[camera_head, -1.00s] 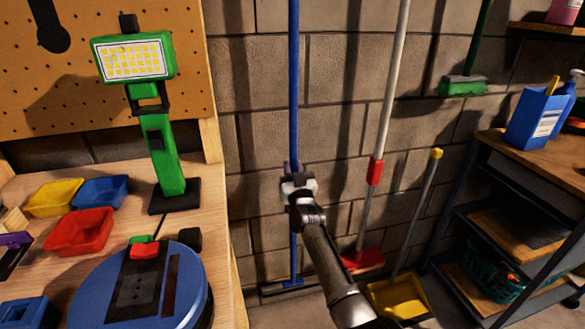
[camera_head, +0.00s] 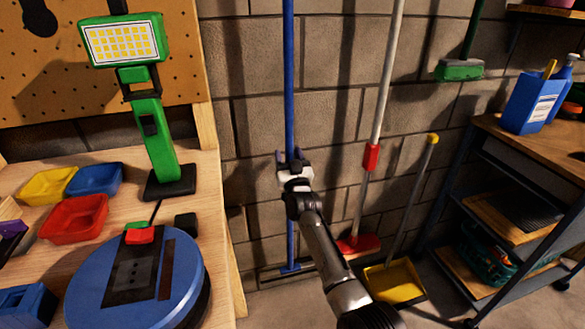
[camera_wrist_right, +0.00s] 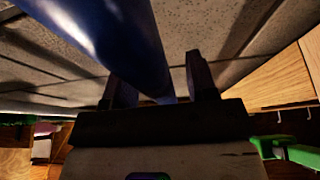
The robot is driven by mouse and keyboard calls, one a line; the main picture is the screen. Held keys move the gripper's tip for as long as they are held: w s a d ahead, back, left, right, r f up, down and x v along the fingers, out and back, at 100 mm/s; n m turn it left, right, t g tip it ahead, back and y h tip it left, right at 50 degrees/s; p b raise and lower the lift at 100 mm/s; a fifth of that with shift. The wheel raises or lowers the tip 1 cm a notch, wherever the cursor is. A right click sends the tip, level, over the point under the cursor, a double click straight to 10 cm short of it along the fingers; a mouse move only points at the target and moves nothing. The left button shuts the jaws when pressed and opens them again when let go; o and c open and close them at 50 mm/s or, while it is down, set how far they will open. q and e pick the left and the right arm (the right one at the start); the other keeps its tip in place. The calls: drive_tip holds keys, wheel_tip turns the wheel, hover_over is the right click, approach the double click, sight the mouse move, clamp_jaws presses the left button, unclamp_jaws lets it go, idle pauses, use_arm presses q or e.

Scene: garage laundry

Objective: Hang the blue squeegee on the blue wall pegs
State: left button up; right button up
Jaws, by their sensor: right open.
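The blue squeegee stands upright against the block wall, its long blue pole (camera_head: 289,80) running up out of the head view and its wide head (camera_head: 285,271) low near the floor. My right gripper (camera_head: 290,158) is at the pole's middle height. In the right wrist view the blue pole (camera_wrist_right: 115,40) runs between the two dark fingers of the gripper (camera_wrist_right: 160,88), which are open on either side of it. The blue wall pegs are not visible. My left gripper is not in view.
A workbench (camera_head: 222,270) with a green lamp (camera_head: 150,130) and coloured bins stands at left. A red-and-white broom (camera_head: 371,158), a yellow dustpan (camera_head: 395,282) and a shelf cart (camera_head: 500,150) are to the right. A green brush (camera_head: 459,70) hangs on the wall.

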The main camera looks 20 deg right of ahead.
drive_tip(key=shift+s+f+p, duration=0.15)
drive_tip(key=shift+s+p, duration=0.45)
drive_tip(key=shift+s, duration=0.05)
drive_tip(key=shift+d+p+v, duration=0.3)
drive_tip(key=shift+p+v, duration=2.7)
drive_tip(key=shift+v, duration=3.15)
wheel_tip(320, 180, down, 5)
drive_tip(key=a+g+y, duration=0.3)
drive_tip(key=g, duration=0.2)
drive_tip(key=s+d+r+n+g+p, duration=0.1)
drive_tip(key=s+r+g+p, duration=0.15)
drive_tip(key=s+r, duration=0.35)
drive_tip(key=s+d+r+g+p, duration=0.1)
drive_tip(key=s+r+g+p, duration=0.2)
drive_tip(key=s, duration=0.6)
drive_tip(key=s+d+n+g+h+p, duration=0.15)
drive_tip(key=s+g+p, duration=1.1)
drive_tip(key=s, duration=2.25)
wheel_tip(320, 180, up, 37)
drive_tip(key=t+p, duration=0.4)
drive_tip(key=p, duration=3.7)
drive_tip(key=shift+w+f, duration=0.2)
drive_tip(key=shift+w, duration=0.2)
